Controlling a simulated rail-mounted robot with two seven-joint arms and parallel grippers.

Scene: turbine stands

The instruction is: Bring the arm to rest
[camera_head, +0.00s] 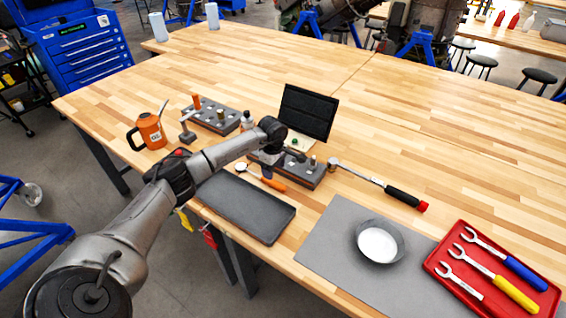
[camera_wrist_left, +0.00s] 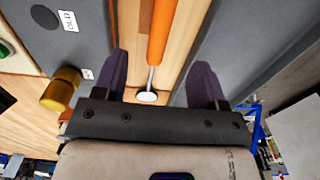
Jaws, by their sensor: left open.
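My left arm reaches in from the left over the wooden table. Its gripper (camera_head: 268,158) is low, beside a grey holder block (camera_head: 308,180), and its fingertips are hard to make out in the head view. In the left wrist view, the two dark fingers of the gripper (camera_wrist_left: 160,78) are apart, with nothing clasped. An orange-handled tool with a small round mirror-like end (camera_wrist_left: 158,45) lies on the wood in the gap seen between them. The same tool (camera_head: 265,180) lies between the holder block and a dark grey tray (camera_head: 245,207). My right gripper is not in view.
A black screen (camera_head: 308,112) stands behind the block. A torque wrench (camera_head: 375,183) lies to the right. A grey mat with a round dish (camera_head: 378,243) and a red wrench tray (camera_head: 435,268) are at front right. The table's far right is clear.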

